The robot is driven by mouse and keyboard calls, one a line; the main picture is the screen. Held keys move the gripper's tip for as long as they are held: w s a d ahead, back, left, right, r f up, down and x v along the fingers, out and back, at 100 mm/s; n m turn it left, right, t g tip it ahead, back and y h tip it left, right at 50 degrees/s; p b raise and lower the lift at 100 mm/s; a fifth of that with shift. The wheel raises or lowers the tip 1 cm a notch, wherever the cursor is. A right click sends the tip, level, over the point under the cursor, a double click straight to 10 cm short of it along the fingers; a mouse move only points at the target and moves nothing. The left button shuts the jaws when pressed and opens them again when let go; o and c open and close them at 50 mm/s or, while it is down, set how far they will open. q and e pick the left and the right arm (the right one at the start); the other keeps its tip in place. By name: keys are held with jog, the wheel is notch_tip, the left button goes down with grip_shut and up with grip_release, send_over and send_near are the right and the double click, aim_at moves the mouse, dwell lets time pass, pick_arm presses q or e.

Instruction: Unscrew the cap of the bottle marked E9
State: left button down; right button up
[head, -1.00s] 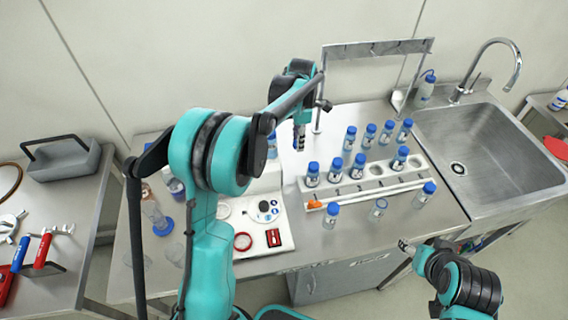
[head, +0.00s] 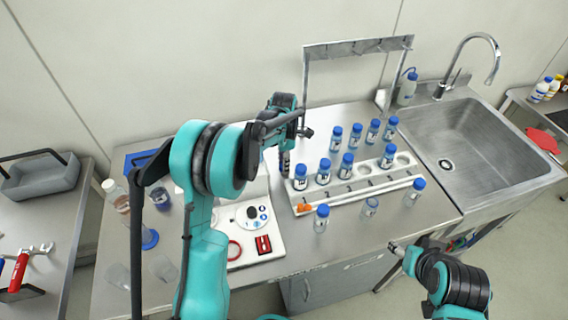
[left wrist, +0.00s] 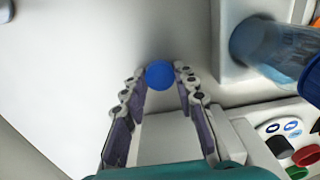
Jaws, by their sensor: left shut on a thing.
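My left gripper (head: 284,172) points down over the table, just left of the bottle rack. In the left wrist view its fingers (left wrist: 160,78) are closed around a round blue cap (left wrist: 160,74). Whatever is below the cap is hidden, so I cannot tell whether it sits on a bottle. Several blue-capped bottles stand in the white rack (head: 345,194) and around it, such as one at its left end (head: 300,180) and one in front (head: 321,220). No label is readable as E9. My right gripper (head: 394,248) is low at the front, apart from the bottles; its fingers are too small to judge.
A white board (head: 215,250) with a red ring (head: 233,250) is in front. A metal frame (head: 357,46) stands behind. The sink (head: 480,145) is at right.

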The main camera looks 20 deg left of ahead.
pick_arm(q)
jog(key=shift+f, duration=0.15)
jog(key=c, duration=1.2)
grip_release()
